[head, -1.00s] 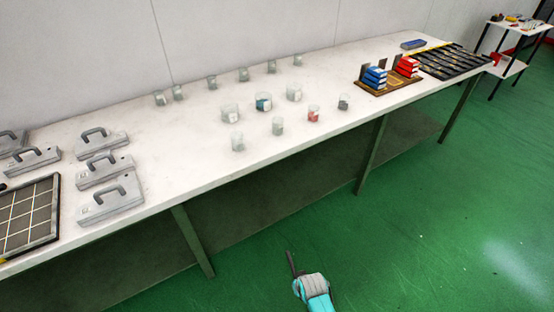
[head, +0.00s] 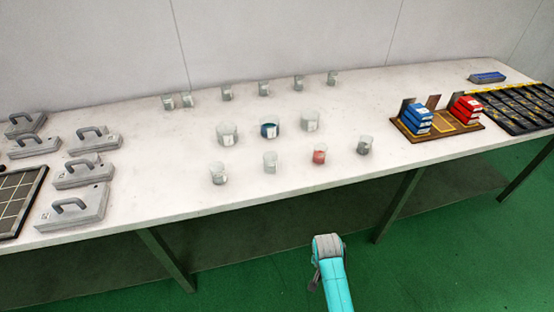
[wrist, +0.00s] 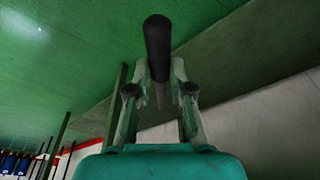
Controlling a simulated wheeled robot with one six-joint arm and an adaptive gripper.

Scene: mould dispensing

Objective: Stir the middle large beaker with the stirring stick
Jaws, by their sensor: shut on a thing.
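In the wrist view my gripper (wrist: 161,88) is shut on a dark, round-ended stirring stick (wrist: 157,42), which sticks out past the fingertips. In the head view my arm's end is in front of the table's near edge, away from the beakers. The fingers are mostly hidden there, and the stick cannot be made out clearly.
Small beakers stand in front, including a red one (head: 319,156) and a dark one (head: 364,147). Several more (head: 264,88) line the back. Grey handled moulds (head: 72,209) are at left; a wooden stand (head: 445,124) with blue and red boxes is at right.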

